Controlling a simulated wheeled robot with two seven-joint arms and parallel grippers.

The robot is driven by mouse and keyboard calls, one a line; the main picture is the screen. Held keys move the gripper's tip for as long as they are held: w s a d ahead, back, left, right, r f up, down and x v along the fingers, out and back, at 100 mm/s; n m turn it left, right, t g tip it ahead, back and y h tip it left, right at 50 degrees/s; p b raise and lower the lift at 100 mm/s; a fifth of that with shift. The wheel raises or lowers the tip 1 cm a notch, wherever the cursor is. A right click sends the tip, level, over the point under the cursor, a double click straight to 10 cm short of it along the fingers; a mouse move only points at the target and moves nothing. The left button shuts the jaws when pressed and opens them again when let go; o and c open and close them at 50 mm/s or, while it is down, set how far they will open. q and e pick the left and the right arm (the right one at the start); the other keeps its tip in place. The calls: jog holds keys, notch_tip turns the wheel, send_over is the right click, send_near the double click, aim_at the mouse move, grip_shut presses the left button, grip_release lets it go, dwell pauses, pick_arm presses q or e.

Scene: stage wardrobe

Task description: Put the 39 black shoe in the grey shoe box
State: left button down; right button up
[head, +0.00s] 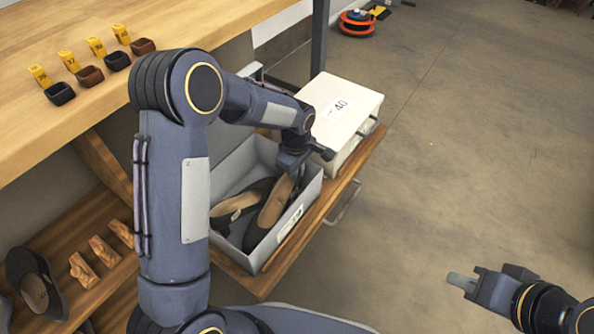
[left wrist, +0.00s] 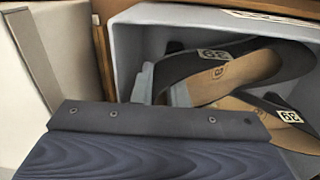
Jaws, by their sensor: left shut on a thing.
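The grey shoe box (head: 268,250) stands open on a wooden shelf, with a white label on its outer side. Two black shoes with tan insoles are in it. My left gripper (head: 296,172) reaches into the box and is shut on the black shoe (head: 272,207) nearer the labelled side, at its heel end. This shoe (left wrist: 222,72) also shows in the left wrist view, with a tag that seems to read 39. The other black shoe (head: 232,208) lies beside it, also tagged. My right gripper (head: 462,281) is empty over the floor, its finger gap unclear.
A closed white box (head: 345,105) marked 40 stands just behind the grey box. A wooden counter (head: 190,20) with small trays and yellow number tags is at upper left. A dark shoe (head: 33,285) and wooden blocks (head: 103,250) are on a lower shelf. The floor at right is clear.

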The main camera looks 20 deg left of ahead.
pick_arm(q)
jog(key=shift+f, duration=0.25)
jog(key=c, duration=1.4)
grip_release()
jog(key=shift+o, duration=0.2)
